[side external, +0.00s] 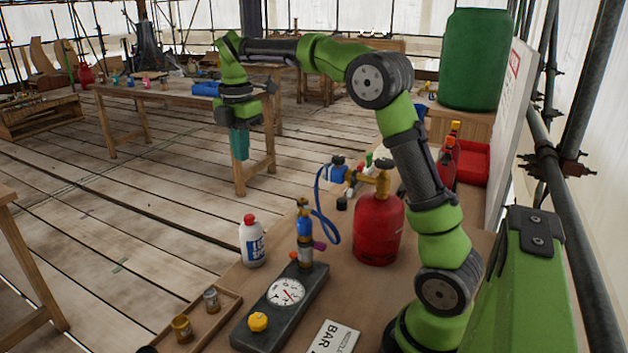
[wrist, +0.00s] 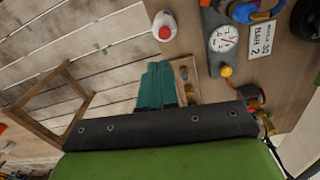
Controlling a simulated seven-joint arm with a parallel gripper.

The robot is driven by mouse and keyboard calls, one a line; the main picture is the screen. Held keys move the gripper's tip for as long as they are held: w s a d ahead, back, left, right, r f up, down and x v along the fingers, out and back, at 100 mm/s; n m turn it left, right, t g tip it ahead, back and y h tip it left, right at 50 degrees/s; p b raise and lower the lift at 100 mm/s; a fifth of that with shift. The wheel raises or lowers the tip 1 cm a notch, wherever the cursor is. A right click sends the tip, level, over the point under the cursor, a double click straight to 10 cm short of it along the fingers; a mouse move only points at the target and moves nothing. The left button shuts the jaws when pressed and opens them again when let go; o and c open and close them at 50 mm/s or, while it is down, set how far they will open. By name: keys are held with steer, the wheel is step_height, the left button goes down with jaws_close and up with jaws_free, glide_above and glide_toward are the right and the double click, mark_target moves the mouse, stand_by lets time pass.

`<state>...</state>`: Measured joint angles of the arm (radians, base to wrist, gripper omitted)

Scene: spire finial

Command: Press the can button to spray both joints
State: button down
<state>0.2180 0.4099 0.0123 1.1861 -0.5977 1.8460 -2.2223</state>
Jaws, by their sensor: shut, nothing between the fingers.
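A white container with a red top (side external: 252,243) and blue lettering stands upright on the bench; it shows from above in the wrist view (wrist: 164,25). I cannot tell whether its red top is the spray button. A blue hose (side external: 322,213) links the blue cylinder (side external: 305,235) on the gauge stand with the fittings on the red gas bottle (side external: 376,232). Which connections are the two joints is not clear. My gripper (side external: 240,155) has teal fingers, shut and empty, pointing down in the air, apart from the container. Its fingers also show in the wrist view (wrist: 157,84).
The gauge stand (side external: 245,338) carries a dial (side external: 286,291) and a yellow knob (side external: 258,322). A shallow wooden tray (side external: 226,319) with small pots lies at the bench's front edge. A lettered plate (side external: 331,338) lies beside the stand. A scaffold pole (side external: 590,220) runs along the right.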

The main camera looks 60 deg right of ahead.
mark_target(249, 216)
steer(key=shift+s+a+n, duration=0.15)
steer(key=shift+s+n, duration=0.05)
steer(key=shift+n, duration=0.6)
step_height(249, 216, down, 14)
steer(key=shift+r, duration=0.1)
stand_by(0.4)
steer(key=shift+s+f, duration=0.1)
steer(key=shift+f, duration=1.2)
step_height(249, 216, up, 15)
steer(key=shift+w, duration=0.2)
